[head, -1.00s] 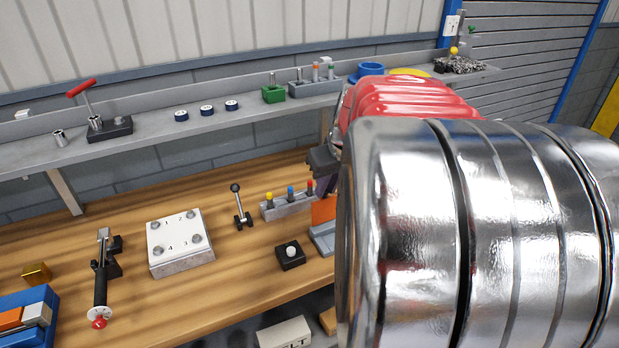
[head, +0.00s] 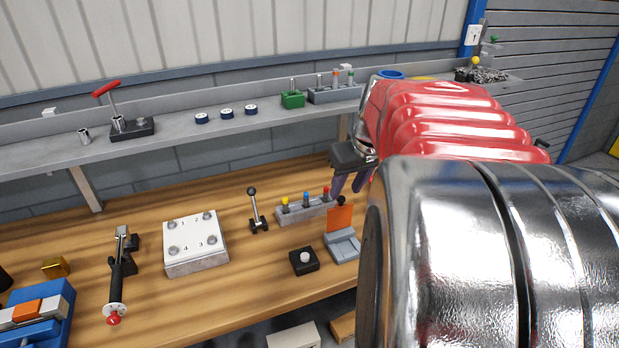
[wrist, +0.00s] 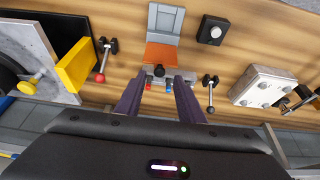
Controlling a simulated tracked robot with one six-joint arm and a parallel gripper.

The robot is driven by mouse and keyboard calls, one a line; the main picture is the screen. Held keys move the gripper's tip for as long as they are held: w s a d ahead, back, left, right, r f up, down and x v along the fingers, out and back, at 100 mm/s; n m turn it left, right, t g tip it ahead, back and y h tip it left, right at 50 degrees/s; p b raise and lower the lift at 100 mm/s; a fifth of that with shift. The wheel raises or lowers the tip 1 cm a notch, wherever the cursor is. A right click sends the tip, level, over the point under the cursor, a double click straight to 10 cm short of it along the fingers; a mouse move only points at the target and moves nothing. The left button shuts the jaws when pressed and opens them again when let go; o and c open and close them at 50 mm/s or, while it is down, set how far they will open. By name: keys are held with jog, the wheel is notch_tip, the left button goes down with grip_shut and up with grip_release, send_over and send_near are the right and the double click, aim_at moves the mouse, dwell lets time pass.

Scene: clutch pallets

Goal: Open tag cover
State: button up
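The tag cover looks like an orange plate (head: 340,218) with a black knob (head: 341,201) at its upper edge. It stands up from a grey base (head: 343,246) near the front of the bench. In the wrist view the orange plate (wrist: 161,55) is ahead of my fingers, and its black knob (wrist: 159,71) lies in line with the space between them. My gripper (wrist: 159,84) is open and empty, its two purple fingers apart. In the head view my gripper (head: 351,184) is above and behind the plate; contact with the knob cannot be told.
A peg block (head: 305,212) with coloured pegs stands just behind the plate. A black button box (head: 304,261), a small lever (head: 256,211) and a white numbered block (head: 195,244) stand to the left. A yellow plate (wrist: 76,65) stands at left in the wrist view.

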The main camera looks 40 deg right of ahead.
jog(key=v, duration=1)
jog(key=s+a+f+n, duration=0.1)
jog(key=a+f, duration=0.2)
jog(key=a, duration=0.6)
jog(key=s+a+f+n+t, duration=0.1)
jog(key=a+f, duration=0.3)
jog(key=a, duration=0.6)
jog(key=s+a+f+n+y, duration=0.1)
jog(key=a+f, duration=0.3)
jog(key=a, duration=0.6)
jog(key=shift+s, duration=0.65)
jog(key=shift+d, duration=0.1)
